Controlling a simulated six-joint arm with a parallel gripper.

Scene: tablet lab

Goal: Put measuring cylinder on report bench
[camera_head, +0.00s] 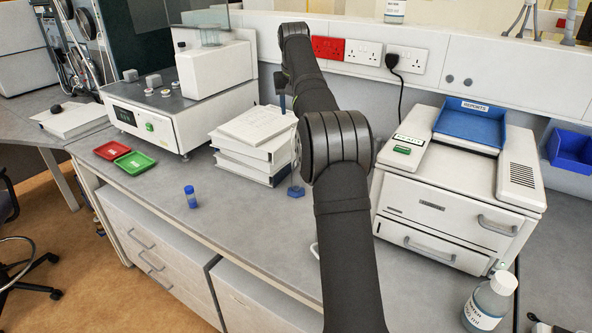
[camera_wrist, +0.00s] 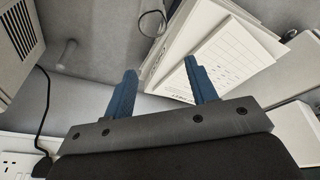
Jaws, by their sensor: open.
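A clear measuring cylinder with a blue foot (camera_head: 296,191) stands on the grey bench (camera_head: 235,225), right of a stack of white binders (camera_head: 250,150). My arm partly hides its upper part. My gripper (camera_wrist: 161,88) is open, with two blue fingers apart and nothing between them in the wrist view. In the head view it is largely hidden at the far end of my arm, above the back of the bench. I cannot make out the cylinder for sure in the wrist view. No surface is labelled report bench; a blue tray (camera_head: 470,122) marked REPORTS sits on a white machine.
The white machine (camera_head: 455,205) stands right of my arm. A blue-capped vial (camera_head: 190,196), red tray (camera_head: 111,149) and green tray (camera_head: 134,163) are left. A labelled bottle (camera_head: 489,300) is front right. Bench space around the vial is clear.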

